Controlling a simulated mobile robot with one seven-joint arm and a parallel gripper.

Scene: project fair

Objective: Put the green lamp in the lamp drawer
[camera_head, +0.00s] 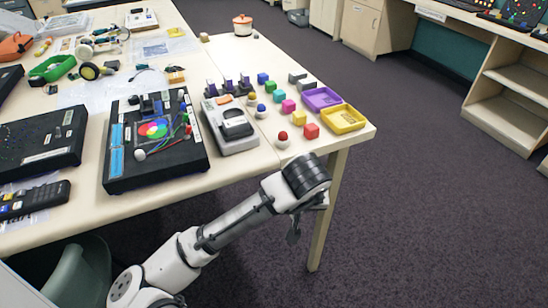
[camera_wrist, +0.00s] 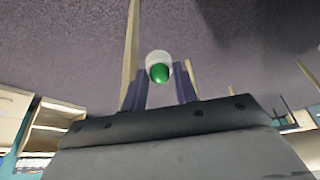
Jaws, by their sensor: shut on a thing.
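The green lamp (camera_wrist: 158,70), a green dome on a white base, sits between the two fingers of my gripper (camera_wrist: 160,85) in the wrist view. The fingers are shut on it. The lamp cannot be made out there. No drawer is clearly marked as the lamp drawer. A purple tray (camera_head: 322,98) and a yellow tray (camera_head: 345,119) lie at the table's right edge.
The table (camera_head: 235,178) holds several coloured cubes, a red lamp (camera_head: 283,140), a blue lamp (camera_head: 261,111), a grey device (camera_head: 231,124) and a black board (camera_head: 118,165). A cabinet (camera_head: 361,26) and open shelves (camera_head: 510,92) stand farther back. The dark carpet (camera_head: 430,210) at right is clear.

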